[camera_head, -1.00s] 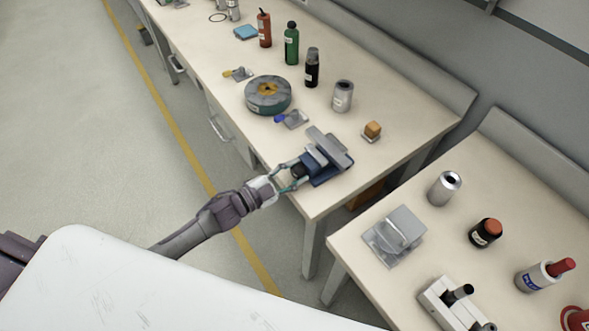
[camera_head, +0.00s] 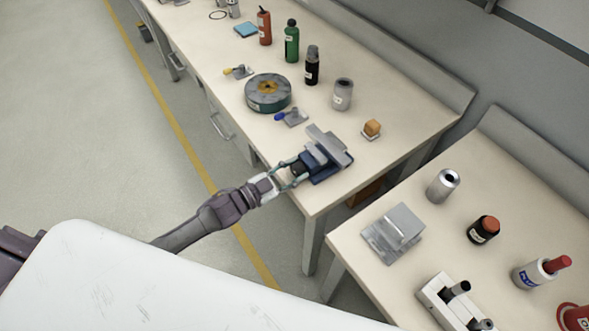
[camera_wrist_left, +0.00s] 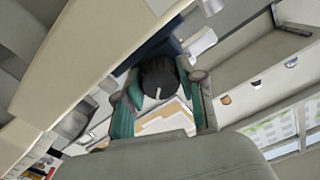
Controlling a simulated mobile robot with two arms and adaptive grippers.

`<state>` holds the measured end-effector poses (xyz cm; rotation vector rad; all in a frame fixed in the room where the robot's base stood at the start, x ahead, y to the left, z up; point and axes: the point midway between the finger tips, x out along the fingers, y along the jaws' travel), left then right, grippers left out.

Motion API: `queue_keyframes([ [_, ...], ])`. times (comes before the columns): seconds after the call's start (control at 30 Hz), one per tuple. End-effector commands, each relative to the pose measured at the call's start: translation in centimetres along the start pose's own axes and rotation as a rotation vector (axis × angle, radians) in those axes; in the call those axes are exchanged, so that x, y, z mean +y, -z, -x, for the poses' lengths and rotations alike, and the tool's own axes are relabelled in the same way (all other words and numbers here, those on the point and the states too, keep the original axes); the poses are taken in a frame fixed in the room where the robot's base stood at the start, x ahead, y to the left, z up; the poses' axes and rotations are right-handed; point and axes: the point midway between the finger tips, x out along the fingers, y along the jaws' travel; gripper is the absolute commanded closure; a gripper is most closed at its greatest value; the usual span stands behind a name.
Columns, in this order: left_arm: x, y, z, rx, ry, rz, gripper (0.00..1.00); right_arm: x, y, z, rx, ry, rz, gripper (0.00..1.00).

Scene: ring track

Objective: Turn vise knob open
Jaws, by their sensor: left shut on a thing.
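The vise (camera_head: 326,155) has a blue body and grey jaws and sits at the near right corner of the long workbench. Its dark round knob (camera_wrist_left: 160,77) is on the side facing my arm, with a small white mark on its face. My left gripper (camera_head: 289,172) comes in from the left and is shut on the knob. In the left wrist view its teal fingers (camera_wrist_left: 158,105) are on either side of the knob. In the head view the knob is mostly hidden by the fingers. My right gripper is not in view.
The workbench (camera_head: 330,197) also holds a reel (camera_head: 268,105), a small blue-handled item (camera_head: 292,117), a grey can (camera_head: 342,94) and several bottles. A second table (camera_head: 345,243) with a grey metal block (camera_head: 394,233) stands at the right, across a gap.

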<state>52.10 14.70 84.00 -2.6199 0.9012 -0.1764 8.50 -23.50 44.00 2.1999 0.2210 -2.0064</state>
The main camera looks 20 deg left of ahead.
Motion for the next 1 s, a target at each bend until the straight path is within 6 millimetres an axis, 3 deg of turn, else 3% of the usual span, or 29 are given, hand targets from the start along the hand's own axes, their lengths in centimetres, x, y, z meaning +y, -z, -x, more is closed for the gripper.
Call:
queue_keyframes([
  [0.07,0.1,-0.1,0.1,-0.004,0.0,0.003,0.96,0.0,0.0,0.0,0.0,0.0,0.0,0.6],
  [0.1,0.1,-0.1,0.1,-0.004,0.0,0.003,0.54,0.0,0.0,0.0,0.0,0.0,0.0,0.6],
  [0.2,0.1,-0.1,0.1,-0.003,0.0,0.002,0.38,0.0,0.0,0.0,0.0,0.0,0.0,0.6],
  [0.63,0.0,-0.1,0.9,-0.002,0.0,0.001,0.36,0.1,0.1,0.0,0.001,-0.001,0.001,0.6],
  [1.0,0.1,-0.2,8.2,-0.005,-0.002,0.001,0.36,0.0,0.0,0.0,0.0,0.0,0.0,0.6],
])
